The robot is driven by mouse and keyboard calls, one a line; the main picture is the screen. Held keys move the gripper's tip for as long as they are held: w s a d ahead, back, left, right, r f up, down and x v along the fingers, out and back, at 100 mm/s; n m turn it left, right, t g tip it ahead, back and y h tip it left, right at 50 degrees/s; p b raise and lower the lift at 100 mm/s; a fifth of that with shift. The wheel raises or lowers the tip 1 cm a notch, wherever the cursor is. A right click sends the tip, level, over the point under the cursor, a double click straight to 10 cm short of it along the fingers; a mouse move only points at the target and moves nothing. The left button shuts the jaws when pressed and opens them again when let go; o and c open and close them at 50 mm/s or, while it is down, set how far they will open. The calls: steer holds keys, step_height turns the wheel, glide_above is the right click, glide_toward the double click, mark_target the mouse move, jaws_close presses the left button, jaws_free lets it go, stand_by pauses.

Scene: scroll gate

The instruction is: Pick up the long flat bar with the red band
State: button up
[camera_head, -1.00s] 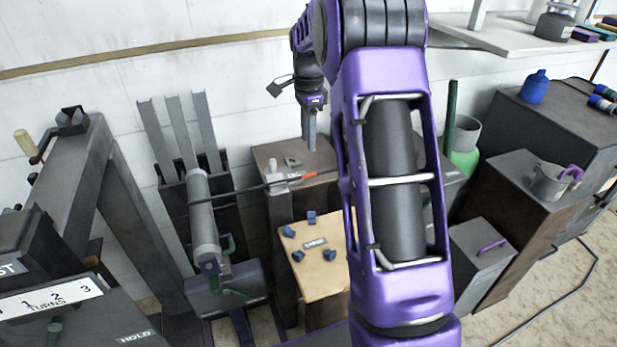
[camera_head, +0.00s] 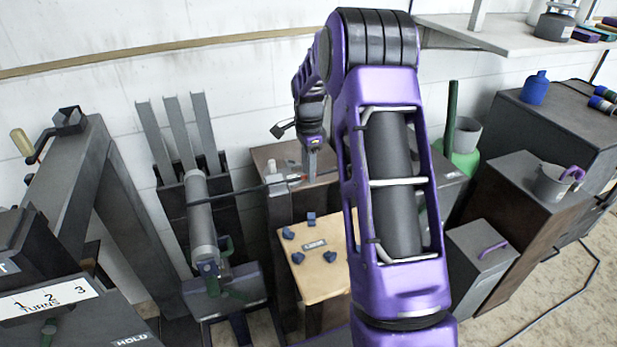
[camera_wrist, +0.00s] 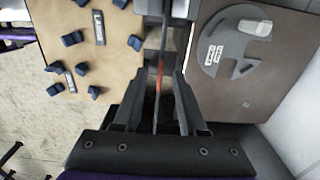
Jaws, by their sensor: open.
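The long flat bar (camera_head: 262,186) is dark and thin and lies roughly level across the stands in the head view. In the wrist view the bar (camera_wrist: 157,112) runs edge-on up the middle, with its red band (camera_wrist: 160,72) near the fingertips. My gripper (camera_head: 311,168) is low at the bar's right part in the head view. In the wrist view my gripper (camera_wrist: 160,88) is open, one finger on each side of the bar, with gaps showing. My fingers and arm hide part of the bar's right end in the head view.
A wooden board (camera_head: 318,275) with blue blocks stands below the bar. A brown stand (camera_head: 268,158) is behind it. A grey roller (camera_head: 201,222) and upright slats (camera_head: 178,135) are to the left. The wrist view shows a grey round plate (camera_wrist: 232,42) right of the bar.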

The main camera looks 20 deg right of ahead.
jaws_close()
steer(key=shift+r, duration=0.1)
stand_by(1.2)
